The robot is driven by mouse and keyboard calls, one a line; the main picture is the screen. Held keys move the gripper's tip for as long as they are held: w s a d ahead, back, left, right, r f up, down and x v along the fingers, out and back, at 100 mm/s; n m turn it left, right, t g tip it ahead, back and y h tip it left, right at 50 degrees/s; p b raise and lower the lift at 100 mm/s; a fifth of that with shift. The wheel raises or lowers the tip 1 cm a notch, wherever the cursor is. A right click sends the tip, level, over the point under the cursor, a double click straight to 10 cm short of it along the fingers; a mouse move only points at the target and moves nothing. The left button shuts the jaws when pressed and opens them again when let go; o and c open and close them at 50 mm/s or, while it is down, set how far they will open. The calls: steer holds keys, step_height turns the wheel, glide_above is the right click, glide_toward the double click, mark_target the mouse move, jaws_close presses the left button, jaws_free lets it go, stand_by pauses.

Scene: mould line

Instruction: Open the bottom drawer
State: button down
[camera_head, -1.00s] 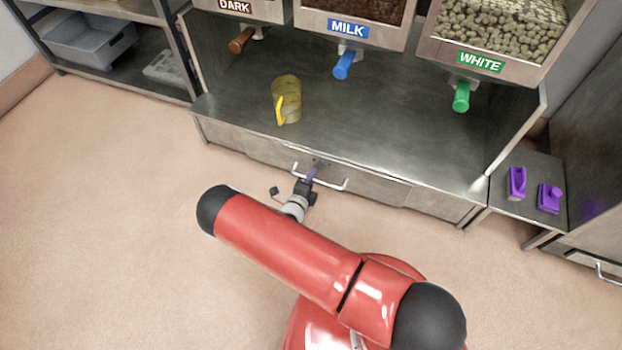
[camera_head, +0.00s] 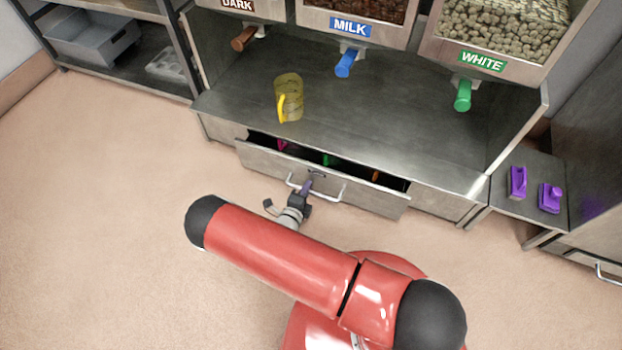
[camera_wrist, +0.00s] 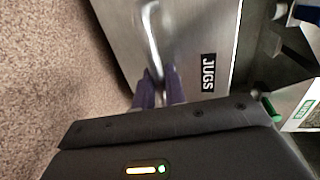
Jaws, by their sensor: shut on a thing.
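The drawer (camera_head: 355,190) under the steel counter is partly open, with a dark gap along its top edge. Small coloured items, pink, green and orange, show inside it. Its silver bar handle (camera_head: 331,200) is on the front; the handle also shows in the wrist view (camera_wrist: 152,35). My gripper (camera_head: 306,188) is shut on the handle, left of its middle in the head view. In the wrist view, my purple fingers (camera_wrist: 160,88) close around the bar's near end, and a black JUGS label (camera_wrist: 208,73) is on the drawer front.
A yellow see-through jug (camera_head: 290,98) stands on the counter (camera_head: 400,135) below the DARK, MILK and WHITE dispensers. Two purple items (camera_head: 518,183) lie on a low side table at right. A grey bin (camera_head: 95,40) sits on the left shelf. The floor at left is clear.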

steer(key=f+v, duration=0.1)
steer(key=v, duration=0.5)
steer(key=f+v, duration=0.1)
steer(key=v, duration=0.5)
steer(key=f+b+v, duration=0.1)
steer(key=f+v, duration=0.1)
steer(key=v, duration=0.4)
steer(key=shift+s+a, duration=0.1)
steer(key=shift+s, duration=0.45)
steer(key=c, duration=1.5)
jaws_free()
steer(key=shift+c, duration=0.2)
steer(key=shift+r, duration=0.1)
steer(key=v, duration=0.7)
steer(key=shift+s+a, duration=0.15)
steer(key=shift+s, duration=0.25)
